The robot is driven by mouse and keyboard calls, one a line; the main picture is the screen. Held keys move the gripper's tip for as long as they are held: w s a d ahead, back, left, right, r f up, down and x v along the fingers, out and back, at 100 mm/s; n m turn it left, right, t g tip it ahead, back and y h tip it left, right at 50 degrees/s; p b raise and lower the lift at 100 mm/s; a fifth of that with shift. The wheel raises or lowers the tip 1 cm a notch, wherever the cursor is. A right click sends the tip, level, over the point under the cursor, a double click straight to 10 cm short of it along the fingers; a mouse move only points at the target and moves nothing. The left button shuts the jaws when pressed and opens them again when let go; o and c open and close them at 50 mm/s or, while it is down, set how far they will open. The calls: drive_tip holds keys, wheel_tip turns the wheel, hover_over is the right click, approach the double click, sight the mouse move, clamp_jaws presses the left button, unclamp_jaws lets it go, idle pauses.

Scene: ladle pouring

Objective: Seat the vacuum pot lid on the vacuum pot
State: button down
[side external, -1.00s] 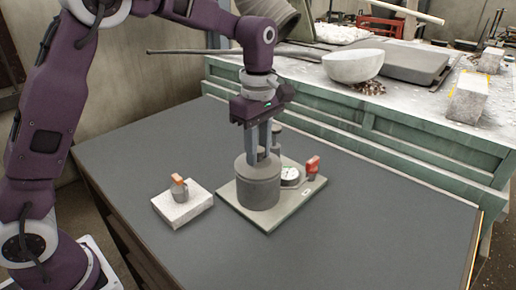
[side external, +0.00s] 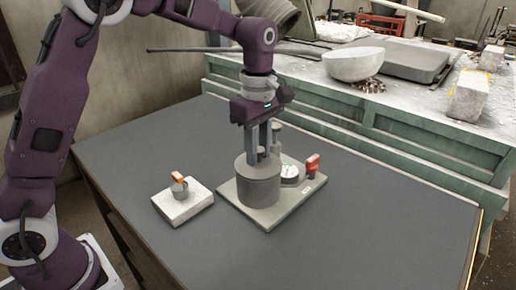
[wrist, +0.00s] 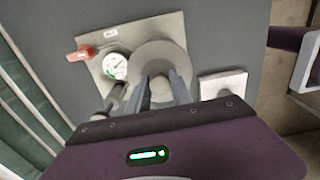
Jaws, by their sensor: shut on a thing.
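The vacuum pot (side external: 258,188) is a dark grey cylinder standing upright on a pale base plate (side external: 268,222). My gripper (side external: 261,150) points straight down over the middle of its top, with its fingers close together. It is shut on the vacuum pot lid (wrist: 148,57), a grey disc seen around the fingers in the wrist view. The lid lies over the pot's mouth and looks roughly centred. I cannot tell whether it rests fully on the rim or a small gap remains.
A round white gauge (side external: 289,173) and a red handle (side external: 313,162) stand on the plate right of the pot. A white block (side external: 184,208) with a small orange-topped grey fitting (side external: 179,188) lies to the left. The dark table (side external: 370,220) is clear at the right.

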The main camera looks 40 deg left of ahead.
idle(0.3)
drive_tip(key=c, duration=1.1)
unclamp_jaws()
drive_tip(key=shift+o, duration=0.2)
drive_tip(key=shift+f, duration=0.1)
drive_tip(key=o, duration=0.5)
drive_tip(key=shift+r, duration=3.55)
